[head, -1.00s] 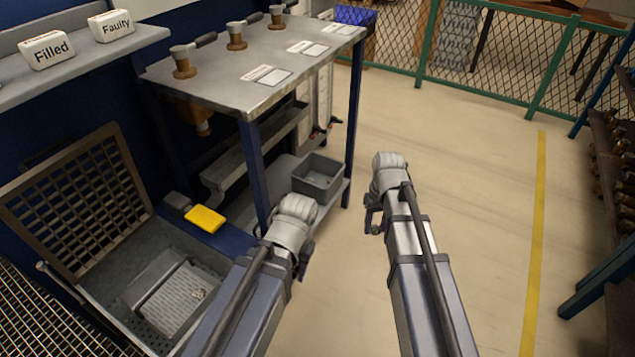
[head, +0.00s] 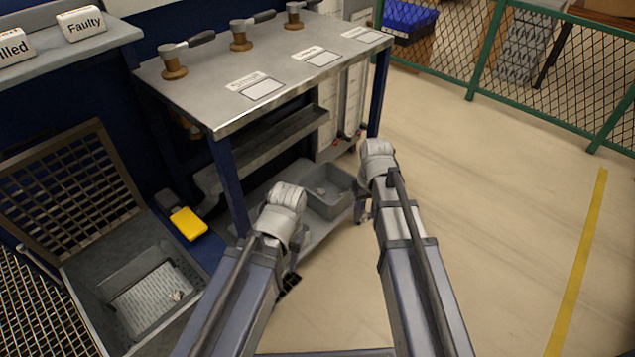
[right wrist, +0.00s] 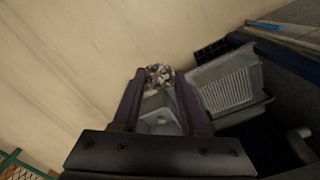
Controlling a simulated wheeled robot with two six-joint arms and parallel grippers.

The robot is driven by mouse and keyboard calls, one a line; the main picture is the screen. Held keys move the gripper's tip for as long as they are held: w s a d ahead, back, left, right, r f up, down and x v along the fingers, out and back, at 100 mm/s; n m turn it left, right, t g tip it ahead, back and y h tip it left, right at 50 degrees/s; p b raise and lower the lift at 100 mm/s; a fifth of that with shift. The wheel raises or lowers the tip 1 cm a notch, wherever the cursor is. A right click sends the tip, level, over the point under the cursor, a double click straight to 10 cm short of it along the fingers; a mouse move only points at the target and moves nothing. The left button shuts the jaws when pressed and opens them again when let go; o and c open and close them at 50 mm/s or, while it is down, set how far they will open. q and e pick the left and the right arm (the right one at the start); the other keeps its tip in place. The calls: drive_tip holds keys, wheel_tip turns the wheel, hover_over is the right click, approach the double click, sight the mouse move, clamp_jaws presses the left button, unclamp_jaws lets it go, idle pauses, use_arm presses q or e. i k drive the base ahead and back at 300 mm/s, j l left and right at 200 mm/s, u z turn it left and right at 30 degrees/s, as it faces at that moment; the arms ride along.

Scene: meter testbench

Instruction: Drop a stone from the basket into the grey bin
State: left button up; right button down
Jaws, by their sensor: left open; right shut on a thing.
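The grey bin (head: 349,200) sits on the low shelf under the bench, with a small pale lump inside. In the right wrist view, a grey container that looks like this bin (right wrist: 150,104) shows between my fingers. My right gripper (head: 361,212) is beside the bin's right side in the head view. In the right wrist view its purple fingers (right wrist: 160,82) are shut on a speckled stone (right wrist: 160,73). The perforated basket (head: 140,290) lies in the grey tank at lower left, with a few small stones (head: 176,295). My left gripper (head: 289,283) is open, mostly hidden behind its arm.
The bench (head: 265,70) with several handled tools stands above the bin, its leg (head: 229,185) left of it. A lattice lid (head: 65,190) stands open behind the tank. A yellow block (head: 188,223) lies nearby. Floor at right is clear up to a green fence (head: 540,115).

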sight(332, 200)
drive_tip(key=i+l+u, duration=0.4)
drive_tip(key=l, duration=0.15)
drive_tip(key=i+l+u, duration=0.25)
drive_tip(key=l+u, duration=0.2)
drive_tip(key=l, duration=0.25)
